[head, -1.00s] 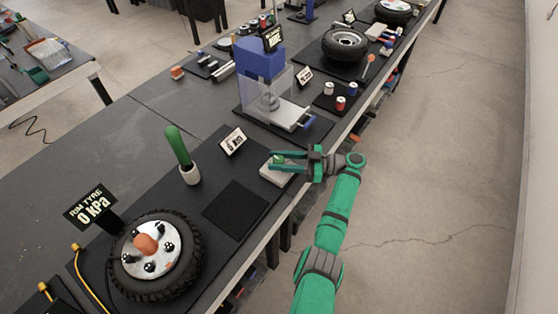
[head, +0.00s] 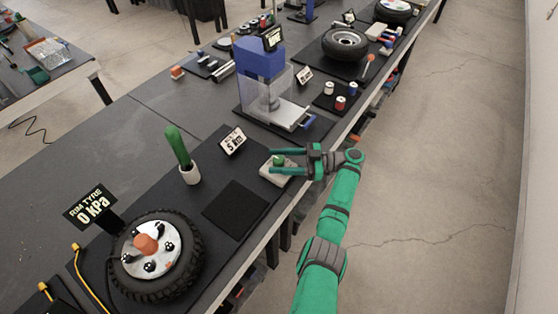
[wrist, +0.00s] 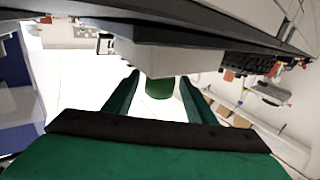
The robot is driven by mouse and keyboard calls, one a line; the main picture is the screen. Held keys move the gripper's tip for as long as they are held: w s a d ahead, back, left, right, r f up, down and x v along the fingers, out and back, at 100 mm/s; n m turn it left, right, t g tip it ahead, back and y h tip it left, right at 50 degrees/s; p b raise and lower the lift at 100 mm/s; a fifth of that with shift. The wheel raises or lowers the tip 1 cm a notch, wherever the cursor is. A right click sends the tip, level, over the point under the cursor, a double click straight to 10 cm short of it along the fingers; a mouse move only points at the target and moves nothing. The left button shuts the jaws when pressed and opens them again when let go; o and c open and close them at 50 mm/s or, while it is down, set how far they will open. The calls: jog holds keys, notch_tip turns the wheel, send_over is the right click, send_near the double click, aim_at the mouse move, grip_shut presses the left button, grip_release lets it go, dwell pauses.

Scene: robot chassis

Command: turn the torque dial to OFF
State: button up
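The torque dial is a green knob (head: 279,160) on a pale box (head: 273,172) at the bench's near edge. In the wrist view the knob (wrist: 160,88) shows between my two fingers, with gaps on both sides. My gripper (head: 282,162) is open around the knob, and it also shows in the wrist view (wrist: 158,90). The small sign (head: 232,141) beside the box seems to read 5 Nm. No OFF mark on the dial is readable, and its pointer cannot be made out.
A green-handled tool (head: 180,150) stands in a white holder left of the box. A wheel with tyre (head: 155,256) lies at the near left. A blue press with a clear guard (head: 262,75) stands beyond. The floor right of the bench is clear.

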jog(key=d, duration=0.8)
jog(key=shift+d, duration=0.35)
jog(key=shift+s+d, duration=0.15)
jog(key=shift+d, duration=0.9)
